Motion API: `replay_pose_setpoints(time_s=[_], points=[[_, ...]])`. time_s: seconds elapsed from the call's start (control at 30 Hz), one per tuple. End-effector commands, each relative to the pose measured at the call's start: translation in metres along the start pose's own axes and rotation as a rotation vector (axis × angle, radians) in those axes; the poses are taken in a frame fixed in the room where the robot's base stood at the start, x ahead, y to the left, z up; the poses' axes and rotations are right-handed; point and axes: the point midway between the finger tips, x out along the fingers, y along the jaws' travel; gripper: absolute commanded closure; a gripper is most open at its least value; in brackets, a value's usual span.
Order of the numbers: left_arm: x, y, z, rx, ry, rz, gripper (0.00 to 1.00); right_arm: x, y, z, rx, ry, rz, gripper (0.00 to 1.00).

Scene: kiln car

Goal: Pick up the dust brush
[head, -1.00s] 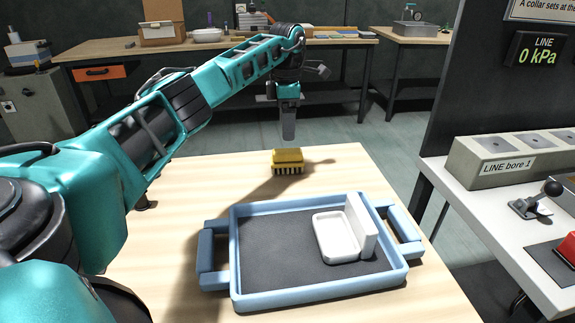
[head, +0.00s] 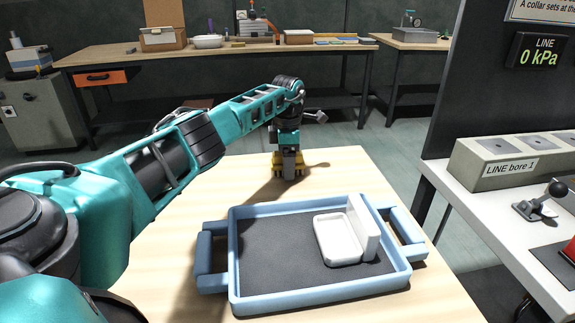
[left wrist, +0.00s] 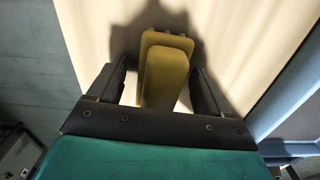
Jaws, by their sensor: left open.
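The dust brush is a yellow block with bristles along its underside, on the light wooden table. In the head view the dust brush (head: 309,158) is partly hidden behind my left gripper (head: 288,172), which points down over it. In the left wrist view the brush (left wrist: 165,72) lies between the two dark fingers of the left gripper (left wrist: 160,92). The fingers are open, with a gap visible on each side of the brush. My right gripper is not in view.
A blue tray (head: 233,262) with handles stands on the wooden table (head: 180,254), in front of the brush. It holds a white dish (head: 336,240) and an upright white slab (head: 363,228). A white bench (head: 497,213) with a lever (head: 541,200) stands at right.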

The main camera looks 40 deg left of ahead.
Motion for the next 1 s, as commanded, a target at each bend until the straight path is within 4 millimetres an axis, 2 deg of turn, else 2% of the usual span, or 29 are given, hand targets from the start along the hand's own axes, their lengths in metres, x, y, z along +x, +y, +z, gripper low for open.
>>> replay_pose_setpoints(time_s=[0.1,0.7,1.0], points=[[-0.0004,0.0000,0.0002,0.000,0.000,0.000,0.22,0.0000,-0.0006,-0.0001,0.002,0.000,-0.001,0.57],[-0.0010,0.0002,0.0000,0.000,0.000,0.001,0.80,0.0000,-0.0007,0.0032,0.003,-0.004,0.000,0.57],[-0.0035,0.0004,0.0002,0.000,-0.001,0.002,0.81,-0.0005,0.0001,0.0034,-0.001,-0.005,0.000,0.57]])
